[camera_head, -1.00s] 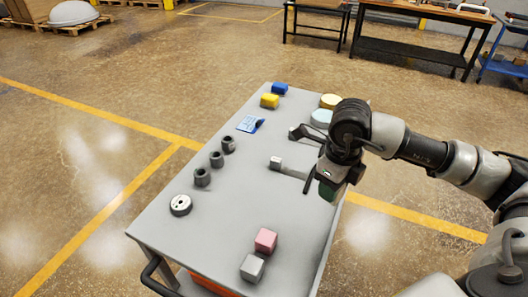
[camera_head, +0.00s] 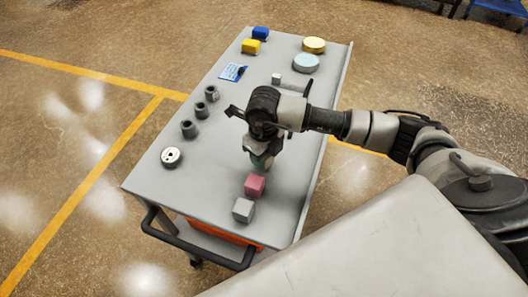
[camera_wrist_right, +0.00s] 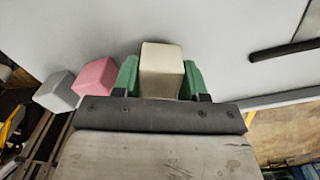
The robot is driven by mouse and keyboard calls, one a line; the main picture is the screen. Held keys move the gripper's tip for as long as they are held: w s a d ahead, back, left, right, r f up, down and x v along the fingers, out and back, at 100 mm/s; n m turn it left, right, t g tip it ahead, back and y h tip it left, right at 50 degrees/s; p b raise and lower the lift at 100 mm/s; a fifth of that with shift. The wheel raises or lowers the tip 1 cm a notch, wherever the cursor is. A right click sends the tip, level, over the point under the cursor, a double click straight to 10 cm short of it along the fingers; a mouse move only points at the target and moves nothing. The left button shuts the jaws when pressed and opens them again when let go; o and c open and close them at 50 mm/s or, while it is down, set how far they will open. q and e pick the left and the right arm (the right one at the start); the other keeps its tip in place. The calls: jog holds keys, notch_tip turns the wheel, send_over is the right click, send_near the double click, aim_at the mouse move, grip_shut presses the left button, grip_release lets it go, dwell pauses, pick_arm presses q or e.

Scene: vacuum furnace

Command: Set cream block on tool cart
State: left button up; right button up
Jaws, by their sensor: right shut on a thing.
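The cream block (camera_wrist_right: 162,68) is between the green fingers of my right gripper (camera_wrist_right: 160,80) in the right wrist view. The fingers are shut on its sides. In the head view my right gripper (camera_head: 262,160) points down over the grey top of the tool cart (camera_head: 215,165), just behind the pink block (camera_head: 255,185). The gripper hides the cream block in that view. I cannot tell whether the block touches the cart top. My left gripper is not in view.
A grey block (camera_head: 243,209) sits in front of the pink one. Several dark cylinders (camera_head: 189,129) and a white disc (camera_head: 171,157) lie along the left side. Yellow (camera_head: 251,46) and blue blocks and two round pieces are at the far end.

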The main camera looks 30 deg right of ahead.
jog(key=shift+f, duration=0.45)
jog(key=shift+f, duration=0.15)
jog(key=o, duration=1)
notch_tip(320, 180, up, 12)
jog(key=b, duration=0.2)
jog(key=shift+r, duration=0.2)
jog(key=shift+f, duration=0.1)
